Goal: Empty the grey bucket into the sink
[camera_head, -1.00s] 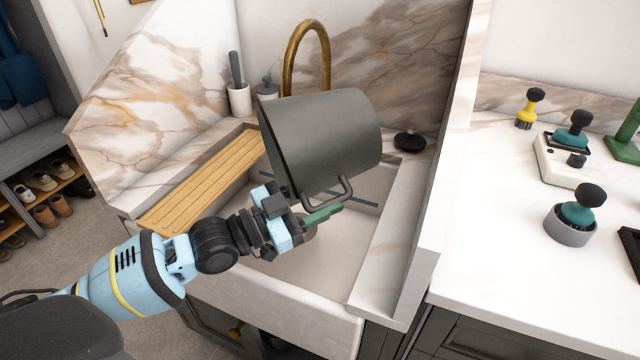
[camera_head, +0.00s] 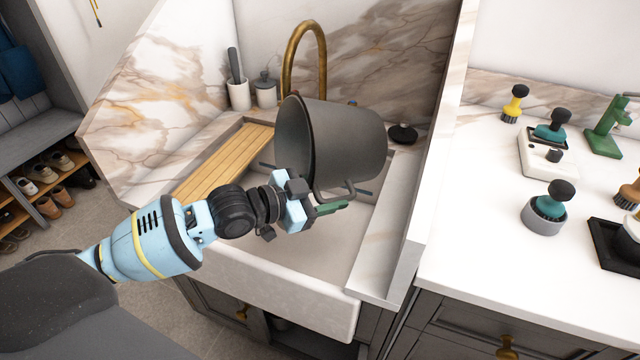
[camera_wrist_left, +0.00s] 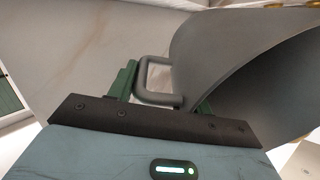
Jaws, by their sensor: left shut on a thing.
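The grey bucket (camera_head: 350,142) is held above the sink (camera_head: 318,248), tipped on its side with its mouth toward the left. Part of its dark inside shows, but I see no contents in it. My left gripper (camera_head: 328,208) is shut on the bucket's handle, below the bucket wall. In the left wrist view the green fingers (camera_wrist_left: 163,95) stand on either side of the looped handle (camera_wrist_left: 146,68), with the bucket (camera_wrist_left: 225,55) curving away at the right. The bucket hides part of the basin. My right gripper is not in view.
A brass faucet (camera_head: 290,55) rises behind the bucket. A wooden drainboard (camera_head: 225,160) lies across the sink's left side. A black round item (camera_head: 402,133) sits at the back right. The right counter (camera_head: 470,220) holds several brushes and has bare room at its front.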

